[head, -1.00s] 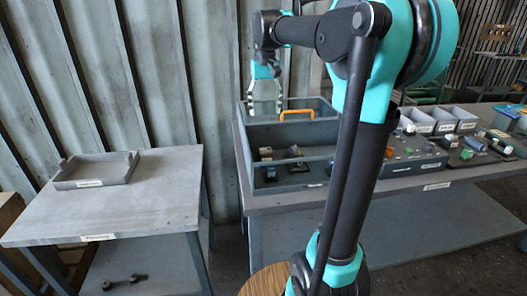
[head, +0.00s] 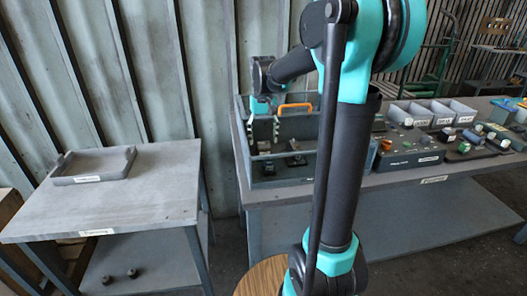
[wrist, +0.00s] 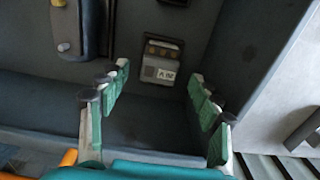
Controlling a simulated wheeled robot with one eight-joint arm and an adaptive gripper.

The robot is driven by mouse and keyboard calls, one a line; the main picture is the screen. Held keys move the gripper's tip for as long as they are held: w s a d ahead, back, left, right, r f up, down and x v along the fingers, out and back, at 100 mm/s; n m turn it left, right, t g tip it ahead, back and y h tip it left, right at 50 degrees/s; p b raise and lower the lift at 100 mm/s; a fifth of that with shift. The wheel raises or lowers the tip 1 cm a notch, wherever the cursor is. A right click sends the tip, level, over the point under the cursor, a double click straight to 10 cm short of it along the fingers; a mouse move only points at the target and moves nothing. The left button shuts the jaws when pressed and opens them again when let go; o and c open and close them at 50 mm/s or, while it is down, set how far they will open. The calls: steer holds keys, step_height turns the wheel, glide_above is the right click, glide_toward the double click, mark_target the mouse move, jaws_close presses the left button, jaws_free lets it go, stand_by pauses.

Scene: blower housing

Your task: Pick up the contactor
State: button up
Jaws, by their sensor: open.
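The likely contactor (wrist: 160,62) is a small dark block with tan terminals and a pale grey label, lying on the floor of the grey tote (head: 297,165). In the wrist view it sits ahead of my gripper (wrist: 160,88), between the two green-padded fingers, with no finger visibly touching it. My gripper is open and empty. In the head view my gripper (head: 263,136) reaches down into the left rear part of the tote. The contactor is hard to make out there, partly behind the fingers.
Other dark parts lie in the tote, including one (head: 295,160) near its front wall. A long dark part (wrist: 88,28) lies left of the contactor in the wrist view. The orange handle (head: 296,107) and tote walls stand close by. A side table holds a grey tray (head: 92,178).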

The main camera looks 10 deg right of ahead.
mark_target(263, 143)
step_height(263, 143, down, 3)
steer(key=shift+f, duration=0.15)
steer(key=c, duration=1.2)
